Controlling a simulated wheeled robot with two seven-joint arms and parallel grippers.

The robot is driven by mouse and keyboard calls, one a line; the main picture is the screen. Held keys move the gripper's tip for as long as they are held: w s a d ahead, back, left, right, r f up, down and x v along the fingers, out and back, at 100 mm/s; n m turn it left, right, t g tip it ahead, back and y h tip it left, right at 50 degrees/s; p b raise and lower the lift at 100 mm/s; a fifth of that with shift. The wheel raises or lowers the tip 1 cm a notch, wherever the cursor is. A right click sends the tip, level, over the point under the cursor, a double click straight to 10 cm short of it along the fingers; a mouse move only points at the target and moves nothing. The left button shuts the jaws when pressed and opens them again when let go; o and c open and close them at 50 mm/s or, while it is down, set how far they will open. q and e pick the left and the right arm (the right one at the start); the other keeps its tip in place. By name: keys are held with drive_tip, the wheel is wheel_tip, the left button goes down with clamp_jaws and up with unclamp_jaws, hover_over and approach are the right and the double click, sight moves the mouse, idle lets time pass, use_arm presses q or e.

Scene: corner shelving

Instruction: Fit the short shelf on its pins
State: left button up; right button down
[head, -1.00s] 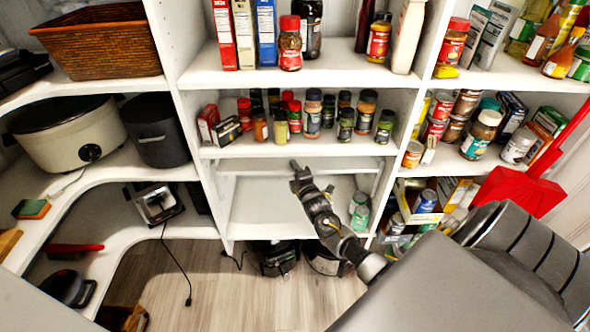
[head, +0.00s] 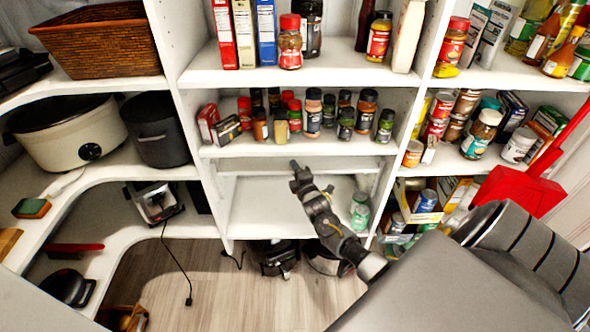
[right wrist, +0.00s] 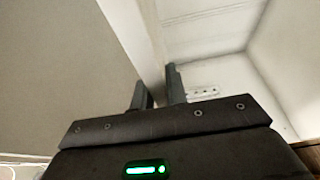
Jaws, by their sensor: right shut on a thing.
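The short shelf (head: 250,167) is a white board in the middle bay, below the spice shelf, and shows as a narrow pale strip. My right gripper (head: 297,167) reaches in from the lower right and is shut on its front edge. In the right wrist view the fingers (right wrist: 158,90) close on the edge of the pale board (right wrist: 65,60). The pins are too small or hidden to make out, so I cannot tell whether the board touches them. My left gripper is not in view.
Spice jars (head: 312,113) crowd the shelf just above. Green cans (head: 360,213) stand at the right of the bottom shelf (head: 265,215), beside my arm. A red dustpan (head: 520,190) is at the right. Appliances (head: 275,258) stand on the floor below.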

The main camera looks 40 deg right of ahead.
drive_tip(key=c, duration=1.3)
unclamp_jaws()
drive_tip(key=shift+s+f, duration=0.1)
drive_tip(key=shift+f, duration=0.1)
drive_tip(key=v, duration=1)
drive_tip(key=shift+s+a+r, duration=0.1)
drive_tip(key=shift+s+r, duration=0.15)
drive_tip(key=shift+s, duration=0.1)
